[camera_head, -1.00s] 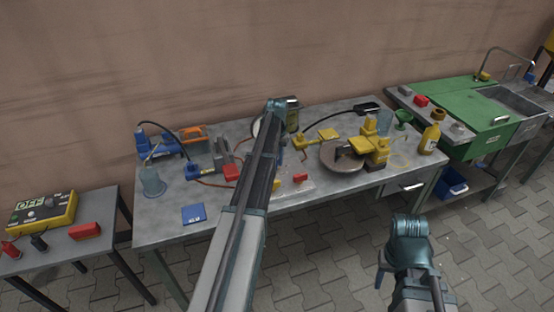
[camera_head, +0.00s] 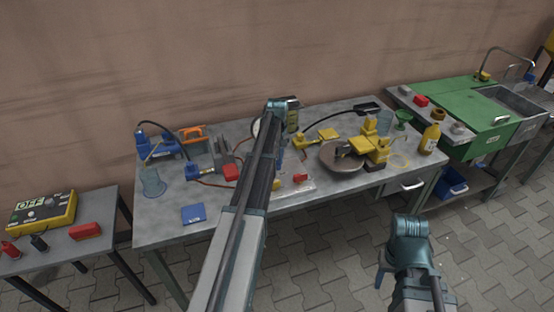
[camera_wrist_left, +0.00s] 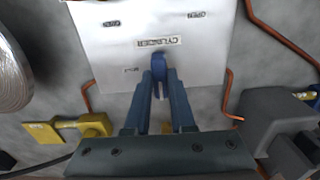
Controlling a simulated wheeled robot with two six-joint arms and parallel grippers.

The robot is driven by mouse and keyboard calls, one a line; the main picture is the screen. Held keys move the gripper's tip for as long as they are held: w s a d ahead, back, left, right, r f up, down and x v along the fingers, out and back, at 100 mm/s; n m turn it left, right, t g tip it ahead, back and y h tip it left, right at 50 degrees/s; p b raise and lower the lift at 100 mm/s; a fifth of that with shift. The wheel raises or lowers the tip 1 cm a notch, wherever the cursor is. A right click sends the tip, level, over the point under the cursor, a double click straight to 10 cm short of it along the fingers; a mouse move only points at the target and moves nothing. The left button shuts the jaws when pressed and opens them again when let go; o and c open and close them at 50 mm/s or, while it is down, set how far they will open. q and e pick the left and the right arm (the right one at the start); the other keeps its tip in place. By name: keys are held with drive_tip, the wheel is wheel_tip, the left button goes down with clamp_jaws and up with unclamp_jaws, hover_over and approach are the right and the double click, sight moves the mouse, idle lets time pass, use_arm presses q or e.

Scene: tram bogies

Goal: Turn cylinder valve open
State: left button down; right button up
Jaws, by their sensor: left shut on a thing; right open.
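The cylinder valve is a blue lever (camera_wrist_left: 159,68) on a white plate (camera_wrist_left: 200,60) in the left wrist view. The plate carries a CYLINDER label (camera_wrist_left: 158,42) and OPEN markings, which appear upside down. My left gripper (camera_wrist_left: 161,82) is shut on the lever, its two blue fingers on either side of it.
The grey workbench (camera_head: 225,210) holds a blue tool (camera_head: 160,149), a round metal disc (camera_head: 342,157), yellow parts (camera_head: 376,148) and a yellow bottle (camera_head: 431,139). Copper pipes (camera_wrist_left: 88,97) run beside the plate. A side table (camera_head: 65,250) and a green sink unit (camera_head: 470,112) flank the bench.

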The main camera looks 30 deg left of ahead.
sight(277, 160)
idle(0.5)
use_arm(q)
drive_tip(key=c, duration=0.8)
unclamp_jaws()
drive_tip(key=shift+o, duration=0.2)
drive_tip(key=shift+r, duration=0.1)
wheel_tip(277, 160, up, 14)
drive_tip(key=p, duration=1.3)
drive_tip(key=shift+f+p, duration=0.2)
drive_tip(key=shift+p, duration=0.2)
